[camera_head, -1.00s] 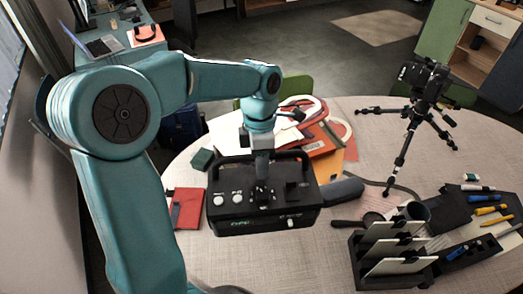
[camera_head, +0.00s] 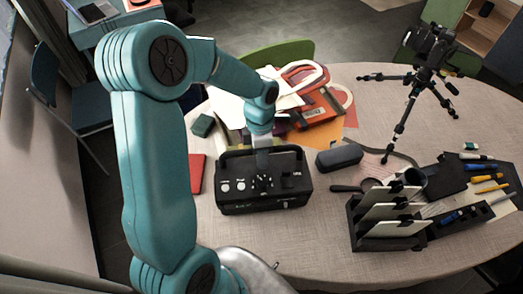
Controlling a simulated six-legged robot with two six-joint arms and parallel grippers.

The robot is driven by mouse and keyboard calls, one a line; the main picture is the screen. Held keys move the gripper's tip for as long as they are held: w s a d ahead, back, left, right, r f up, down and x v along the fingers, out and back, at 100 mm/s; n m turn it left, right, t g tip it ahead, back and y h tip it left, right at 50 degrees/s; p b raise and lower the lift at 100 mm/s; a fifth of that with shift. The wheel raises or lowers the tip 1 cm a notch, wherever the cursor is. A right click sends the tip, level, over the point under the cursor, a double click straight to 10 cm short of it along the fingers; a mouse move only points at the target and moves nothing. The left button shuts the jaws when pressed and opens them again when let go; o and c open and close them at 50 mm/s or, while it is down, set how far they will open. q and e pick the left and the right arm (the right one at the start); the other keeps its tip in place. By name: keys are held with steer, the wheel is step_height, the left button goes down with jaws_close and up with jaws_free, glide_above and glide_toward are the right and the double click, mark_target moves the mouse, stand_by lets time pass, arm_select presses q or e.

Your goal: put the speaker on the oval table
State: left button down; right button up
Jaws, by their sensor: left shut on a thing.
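The speaker (camera_head: 235,198) is a black box with a carry handle, white knobs and dials. It is upright, over the front left part of the pale oval table (camera_head: 318,228). It looks low at the tabletop, but I cannot tell whether its base touches. My left gripper (camera_head: 263,165) is shut on the speaker from above, near its handle. The fingertips are partly hidden against the black body. My right gripper is not in view.
A black case (camera_head: 339,158) lies just right of the speaker. A red notebook (camera_head: 197,173) lies to its left, and papers and an orange folder (camera_head: 318,133) behind. A camera tripod (camera_head: 408,105) and a black organizer (camera_head: 392,243) stand at the right. The front middle is clear.

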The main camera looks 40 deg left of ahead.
arm_select(q)
steer(key=shift+s+d, duration=0.15)
steer(key=c, duration=0.9)
jaws_free()
steer(key=shift+f, duration=0.15)
steer(key=shift+c, duration=0.2)
steer(key=shift+r, duration=0.5)
step_height(320, 180, up, 11)
steer(key=w+a, duration=0.1)
steer(key=a, duration=0.1)
steer(key=shift+w, duration=0.25)
